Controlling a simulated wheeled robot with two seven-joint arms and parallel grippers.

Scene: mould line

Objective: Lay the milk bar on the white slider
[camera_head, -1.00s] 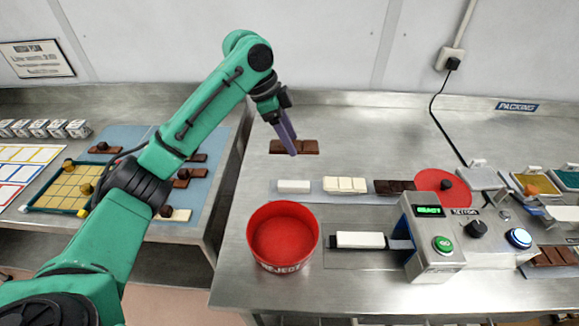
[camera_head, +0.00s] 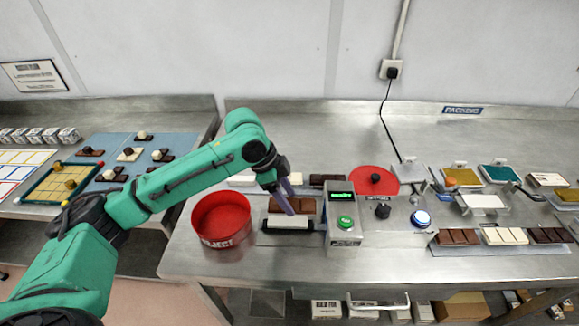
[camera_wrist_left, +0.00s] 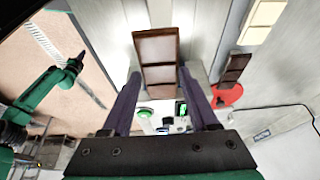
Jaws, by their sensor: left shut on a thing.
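The milk bar (camera_head: 302,206) is a brown segmented bar. My left gripper (camera_head: 287,205) is shut on it. In the left wrist view the bar (camera_wrist_left: 157,60) lies level between the fingertips. The white slider (camera_head: 287,223) shows just below and in front of the bar in the head view, partly covered by it. I cannot tell whether the bar touches the slider. In the left wrist view the slider is hidden. A green arm of mine, seemingly the right one, shows at the left there; its gripper (camera_wrist_left: 75,62) is too small to read.
A red reject bin (camera_head: 222,222) stands left of the slider. A control box (camera_head: 342,222) with a green button stands close on its right. A row with a dark bar (camera_head: 327,181) lies behind, with a red disc (camera_head: 374,180) to its right.

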